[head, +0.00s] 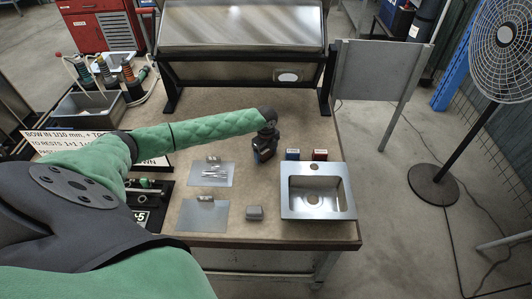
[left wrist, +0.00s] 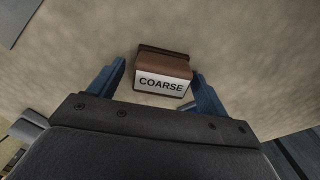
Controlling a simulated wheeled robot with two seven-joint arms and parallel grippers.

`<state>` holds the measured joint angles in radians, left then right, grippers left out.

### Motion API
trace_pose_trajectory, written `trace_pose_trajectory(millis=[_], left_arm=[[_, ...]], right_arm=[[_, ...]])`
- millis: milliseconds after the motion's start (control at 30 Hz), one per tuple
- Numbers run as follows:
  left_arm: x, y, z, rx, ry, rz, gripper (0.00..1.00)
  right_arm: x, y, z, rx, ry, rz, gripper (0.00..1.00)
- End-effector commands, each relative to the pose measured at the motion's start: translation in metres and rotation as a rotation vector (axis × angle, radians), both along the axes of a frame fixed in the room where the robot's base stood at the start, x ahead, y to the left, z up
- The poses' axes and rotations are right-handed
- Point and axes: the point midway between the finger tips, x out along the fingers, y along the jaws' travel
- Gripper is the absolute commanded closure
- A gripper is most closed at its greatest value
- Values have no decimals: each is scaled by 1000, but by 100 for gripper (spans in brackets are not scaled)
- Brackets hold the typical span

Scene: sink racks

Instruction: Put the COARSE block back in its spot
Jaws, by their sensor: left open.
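The COARSE block (left wrist: 163,70) is brown with a white label. In the left wrist view it sits on the tan bench top between the two blue fingers of my left gripper (left wrist: 159,72). The fingers are apart, with a gap visible on the left; I cannot tell whether the right one touches it. In the head view my left gripper (head: 264,154) points down at the bench left of the sink, and it hides the block there. Behind the sink stand a small blue piece (head: 292,154) and a small red piece (head: 320,155), their labels too small to read. My right gripper is out of view.
The metal sink (head: 290,205) is at the front right of the bench. Two grey sheets (head: 208,220) with small metal parts lie to the left, and a grey block (head: 255,213) lies beside the sink.

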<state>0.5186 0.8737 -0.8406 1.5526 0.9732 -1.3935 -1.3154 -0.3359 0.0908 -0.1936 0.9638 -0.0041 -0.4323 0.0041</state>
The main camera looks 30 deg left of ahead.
Motion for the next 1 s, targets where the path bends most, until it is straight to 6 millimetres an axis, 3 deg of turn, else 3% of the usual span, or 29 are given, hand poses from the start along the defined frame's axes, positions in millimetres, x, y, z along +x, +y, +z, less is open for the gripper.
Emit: trace_pose_trajectory(millis=[167, 300, 400, 533, 800, 1000], left_arm=[[0, 0, 4, 0, -1, 0, 22], [1, 1, 18, 0, -2, 0, 22], [1, 1, 36, 0, -3, -1, 22], [0, 0, 62, -1, -3, -1, 22], [1, 0, 106, 0, -2, 0, 22], [0, 0, 121, -1, 0, 0, 22]], right_arm=[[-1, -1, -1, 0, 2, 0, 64], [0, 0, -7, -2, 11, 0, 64], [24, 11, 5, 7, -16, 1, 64], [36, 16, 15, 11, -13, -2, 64], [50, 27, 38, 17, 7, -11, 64], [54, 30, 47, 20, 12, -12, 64]])
